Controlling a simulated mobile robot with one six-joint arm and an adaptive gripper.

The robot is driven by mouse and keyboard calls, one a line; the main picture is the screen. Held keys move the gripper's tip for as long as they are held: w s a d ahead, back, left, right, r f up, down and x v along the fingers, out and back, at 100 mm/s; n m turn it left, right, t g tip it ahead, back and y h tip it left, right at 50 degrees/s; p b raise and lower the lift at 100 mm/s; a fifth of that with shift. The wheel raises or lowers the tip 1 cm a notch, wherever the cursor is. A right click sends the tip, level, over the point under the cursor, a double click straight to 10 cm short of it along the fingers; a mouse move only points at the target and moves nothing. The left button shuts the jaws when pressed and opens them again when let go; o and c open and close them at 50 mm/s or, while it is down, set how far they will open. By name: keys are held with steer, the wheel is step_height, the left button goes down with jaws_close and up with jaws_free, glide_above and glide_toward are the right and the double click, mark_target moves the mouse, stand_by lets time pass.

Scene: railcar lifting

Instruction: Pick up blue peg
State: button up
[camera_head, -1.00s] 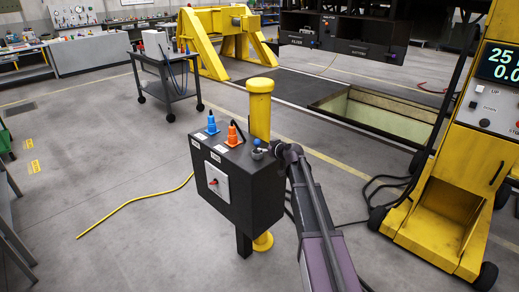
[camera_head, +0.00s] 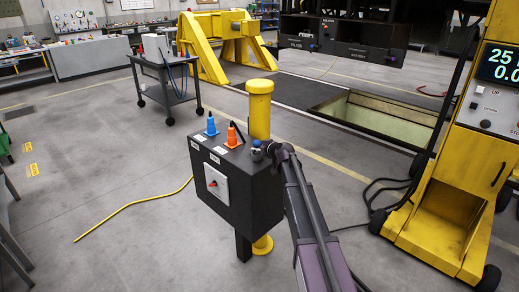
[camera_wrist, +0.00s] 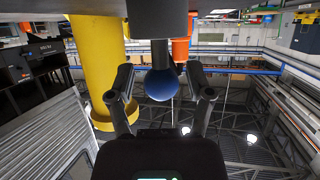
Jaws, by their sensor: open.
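A blue cone-shaped plug (camera_head: 211,124) stands upright on top of the dark control box (camera_head: 265,203), left of an orange one (camera_head: 233,135). A small round blue piece (camera_head: 257,143) is at the box's right edge by my gripper (camera_head: 266,149). In the wrist view a blue ball-ended peg (camera_wrist: 161,84) with a grey cylindrical part (camera_wrist: 160,22) above it lies between my two fingers. My gripper (camera_wrist: 161,98) is open, with a gap showing on each side of the ball. I cannot tell whether either finger touches it.
A yellow post (camera_head: 260,108) stands close behind the box and also fills the left of the wrist view (camera_wrist: 98,62). A yellow lifting machine (camera_head: 440,230) with cables is at right. A floor pit (camera_head: 380,112) lies behind. A cart (camera_head: 165,78) stands at back left.

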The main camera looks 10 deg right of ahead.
steer(key=shift+b+x, duration=0.3)
steer(key=shift+x, duration=0.95)
jaws_close()
